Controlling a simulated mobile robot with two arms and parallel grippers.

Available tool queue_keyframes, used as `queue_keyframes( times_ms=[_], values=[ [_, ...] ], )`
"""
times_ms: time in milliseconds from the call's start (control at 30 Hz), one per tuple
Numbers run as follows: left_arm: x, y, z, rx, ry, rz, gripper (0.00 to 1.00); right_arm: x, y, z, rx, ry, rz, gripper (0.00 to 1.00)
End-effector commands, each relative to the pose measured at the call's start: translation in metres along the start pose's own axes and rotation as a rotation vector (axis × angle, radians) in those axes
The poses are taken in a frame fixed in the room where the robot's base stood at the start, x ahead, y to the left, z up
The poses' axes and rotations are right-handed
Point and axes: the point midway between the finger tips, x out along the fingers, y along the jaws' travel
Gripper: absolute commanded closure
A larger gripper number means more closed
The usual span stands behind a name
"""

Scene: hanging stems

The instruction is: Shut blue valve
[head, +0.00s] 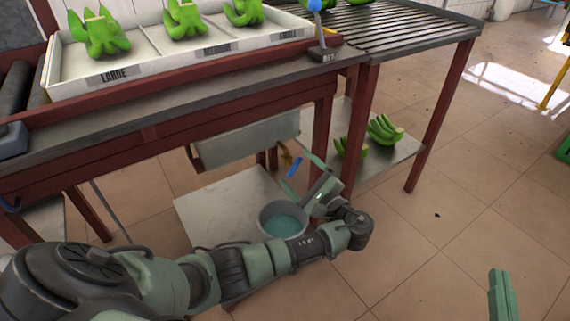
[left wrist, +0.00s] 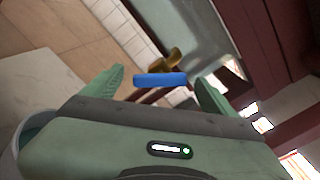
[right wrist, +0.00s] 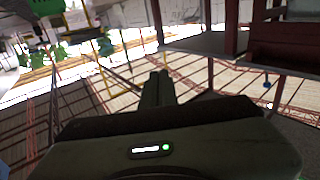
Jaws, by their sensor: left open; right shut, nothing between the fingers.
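The blue valve handle (head: 294,167) sits on a brass valve body (head: 286,154) below the grey trough (head: 248,140) under the table. In the left wrist view the blue handle (left wrist: 160,80) lies crosswise between the two fingertips, with the brass body (left wrist: 165,61) just beyond it.
A grey bucket (head: 262,214) with teal liquid stands below the valve, close to my left forearm. A red table leg (head: 321,130) is right beside the valve. Green bananas (head: 384,130) lie on a low shelf at right. Open tiled floor (head: 450,215) is at the right.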

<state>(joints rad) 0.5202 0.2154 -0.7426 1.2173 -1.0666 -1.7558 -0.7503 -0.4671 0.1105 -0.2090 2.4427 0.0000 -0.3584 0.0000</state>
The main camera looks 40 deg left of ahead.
Motion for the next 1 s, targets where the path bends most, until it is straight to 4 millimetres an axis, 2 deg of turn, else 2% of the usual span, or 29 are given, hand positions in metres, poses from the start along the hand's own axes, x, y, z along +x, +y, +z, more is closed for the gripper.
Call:
queue_keyframes(
  times_ms=[33, 200, 400, 767, 1000],
  values=[
    [0.010, 0.001, 0.000, -0.001, -0.003, -0.001, 0.13, 0.001, -0.001, -0.007, 0.001, 0.047, -0.003, 1.00],
    [0.035, 0.001, -0.001, -0.002, -0.002, 0.001, 0.13, -0.001, -0.005, -0.036, 0.005, 0.203, -0.011, 1.00],
    [0.053, 0.001, -0.001, -0.002, 0.000, 0.002, 0.13, -0.005, -0.008, -0.059, 0.009, 0.326, -0.017, 1.00],
    [0.057, 0.001, 0.000, -0.002, 0.001, 0.003, 0.13, -0.007, -0.009, -0.066, 0.010, 0.360, -0.019, 1.00],
    [0.057, 0.001, 0.000, -0.002, 0.001, 0.003, 0.75, -0.007, -0.009, -0.066, 0.010, 0.360, -0.019, 1.00]
  ],
)
